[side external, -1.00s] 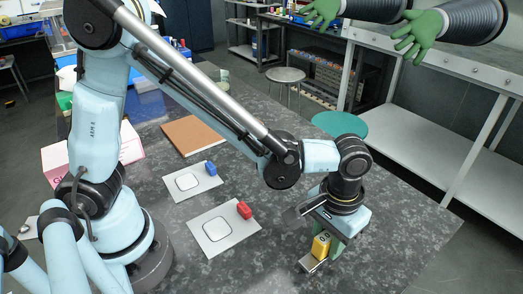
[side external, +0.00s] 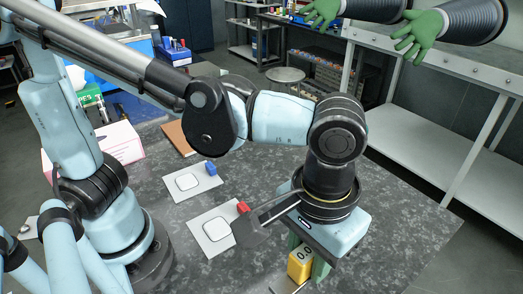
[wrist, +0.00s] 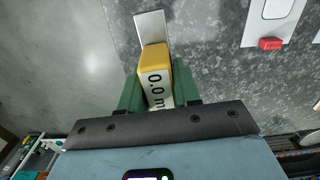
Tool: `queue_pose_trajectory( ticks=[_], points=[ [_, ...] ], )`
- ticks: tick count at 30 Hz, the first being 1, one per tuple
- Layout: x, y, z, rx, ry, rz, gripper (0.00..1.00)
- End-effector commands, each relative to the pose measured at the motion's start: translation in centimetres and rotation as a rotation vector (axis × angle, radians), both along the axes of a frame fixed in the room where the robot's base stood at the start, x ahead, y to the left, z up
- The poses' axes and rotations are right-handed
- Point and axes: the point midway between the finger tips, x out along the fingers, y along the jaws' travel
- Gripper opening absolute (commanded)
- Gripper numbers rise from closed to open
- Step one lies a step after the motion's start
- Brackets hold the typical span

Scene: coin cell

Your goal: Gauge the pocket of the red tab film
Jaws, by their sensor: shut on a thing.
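The red tab film is a light sheet (side external: 202,238) with a rounded-square pocket (side external: 216,229) and a red tab (side external: 242,207) at its corner. In the wrist view its red tab (wrist: 271,43) and part of the sheet show at the upper right. My gripper (wrist: 157,90) is shut on a yellow gauge (wrist: 153,54), one green finger on each side. The gauge's display reads 0.0, and a flat metal plate extends from its far end. In the side view the gauge (side external: 299,267) hangs to the right of and nearer than the red tab film, apart from it.
A second sheet (side external: 173,187) with a blue tab (side external: 211,167) lies behind the red tab film. A brown board (side external: 175,137) lies farther back, and a pink-and-white box (side external: 121,146) stands at the left. The dark stone tabletop (side external: 400,230) is clear at the right.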

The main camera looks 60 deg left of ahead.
Motion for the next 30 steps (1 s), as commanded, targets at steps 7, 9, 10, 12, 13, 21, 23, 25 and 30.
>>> queue_pose_trajectory(
  ticks=[7,9,10,12,13,21,23,25,30],
  points=[
    [0.9,6.6,1.0,0.001,0.0,0.359,0.0],
    [0.9,9.0,1.1,0.001,-0.001,0.499,0.0],
    [0.8,10.0,1.2,0.001,-0.001,0.558,0.0],
    [0.5,12.2,1.2,0.0,-0.001,0.697,0.0],
    [0.4,13.2,1.1,0.0,-0.001,0.756,0.0],
    [-2.0,19.7,0.2,0.0,-0.001,1.245,0.0],
    [-2.5,20.6,-0.1,0.0,-0.001,1.326,0.0],
    [-3.0,21.4,-0.4,0.0,-0.001,1.401,0.0],
    [-3.6,22.4,-0.7,0.0,-0.002,1.5,0.0]
  ],
)
